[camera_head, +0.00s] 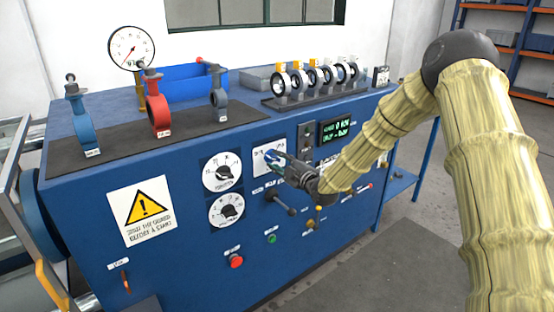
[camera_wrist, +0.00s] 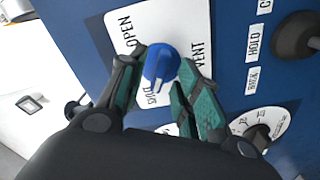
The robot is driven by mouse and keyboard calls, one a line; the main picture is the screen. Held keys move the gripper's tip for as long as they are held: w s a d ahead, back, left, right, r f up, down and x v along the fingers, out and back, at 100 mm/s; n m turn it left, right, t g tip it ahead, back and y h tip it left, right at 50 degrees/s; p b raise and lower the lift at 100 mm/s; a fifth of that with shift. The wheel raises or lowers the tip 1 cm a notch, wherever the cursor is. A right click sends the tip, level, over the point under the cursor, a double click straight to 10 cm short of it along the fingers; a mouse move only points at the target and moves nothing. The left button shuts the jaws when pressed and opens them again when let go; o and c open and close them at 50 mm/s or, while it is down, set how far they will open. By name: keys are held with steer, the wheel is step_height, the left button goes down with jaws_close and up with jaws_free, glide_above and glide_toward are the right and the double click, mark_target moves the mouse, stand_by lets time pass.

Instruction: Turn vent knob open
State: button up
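The vent knob is a blue round knob (camera_wrist: 160,65) on a white label plate (camera_wrist: 190,20) that reads OPEN and VENT in the wrist view. My gripper (camera_wrist: 163,72) is in front of the plate, with its teal-padded fingers on either side of the knob. The fingertips are very close to the knob's sides. I cannot tell whether they press on it. In the head view my gripper (camera_head: 278,163) reaches the front panel and hides most of the knob. The plate (camera_head: 261,154) shows partly behind it.
Two dials (camera_head: 222,172) (camera_head: 227,210) sit left of the plate on the blue cabinet (camera_head: 190,270). A dark lever (camera_head: 284,204), a green display (camera_head: 336,129) and red (camera_head: 236,261) and green (camera_head: 271,239) buttons are near. Valves (camera_head: 157,103) stand on top. Grey floor (camera_head: 390,270) is clear at right.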

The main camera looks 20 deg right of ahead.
steer(key=shift+x, duration=0.85)
jaws_close()
